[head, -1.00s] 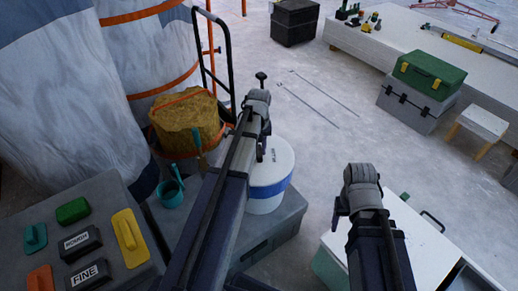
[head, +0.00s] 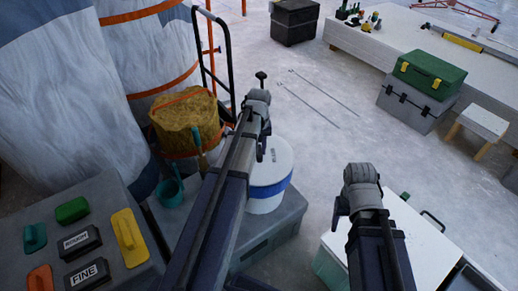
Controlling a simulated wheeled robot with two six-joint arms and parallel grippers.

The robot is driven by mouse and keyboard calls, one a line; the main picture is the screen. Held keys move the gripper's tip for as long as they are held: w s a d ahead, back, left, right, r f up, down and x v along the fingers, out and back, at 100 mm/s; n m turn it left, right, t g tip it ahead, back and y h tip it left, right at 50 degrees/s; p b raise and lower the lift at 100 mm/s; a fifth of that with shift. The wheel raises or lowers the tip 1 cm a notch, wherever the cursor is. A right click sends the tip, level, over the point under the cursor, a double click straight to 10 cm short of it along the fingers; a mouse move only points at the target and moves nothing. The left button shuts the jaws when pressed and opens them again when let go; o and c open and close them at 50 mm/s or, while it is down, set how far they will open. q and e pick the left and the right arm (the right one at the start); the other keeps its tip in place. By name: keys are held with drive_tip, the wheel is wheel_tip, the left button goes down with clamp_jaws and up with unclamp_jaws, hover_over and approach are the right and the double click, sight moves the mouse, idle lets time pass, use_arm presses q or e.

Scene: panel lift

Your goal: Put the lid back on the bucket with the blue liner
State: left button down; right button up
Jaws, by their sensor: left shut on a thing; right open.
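The bucket (head: 264,206) is white, with a blue band of liner (head: 272,190) around its upper part. It stands upright on a grey case. A round white lid (head: 277,160) with small dark print lies over the bucket's mouth. I cannot tell whether it is fully seated or slightly above the rim. My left gripper (head: 263,150) is at the lid's far left edge, shut, apparently on the lid; the contact is hidden. My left arm covers the left side of lid and bucket. My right gripper (head: 339,212) is open and empty, right of the bucket.
The grey case (head: 285,226) bears the bucket and a teal mug (head: 170,192). A straw-coloured block (head: 183,122) and a black hand truck (head: 229,60) stand behind left. A white-topped box (head: 412,245) lies under my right arm. The floor beyond the bucket is open except for thin rods.

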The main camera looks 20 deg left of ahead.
idle(0.4)
use_arm(q)
drive_tip(key=shift+c, duration=0.6)
unclamp_jaws()
drive_tip(key=shift+r+p, duration=3.5)
drive_tip(key=shift+p, duration=0.05)
drive_tip(key=shift+c, duration=0.4)
clamp_jaws()
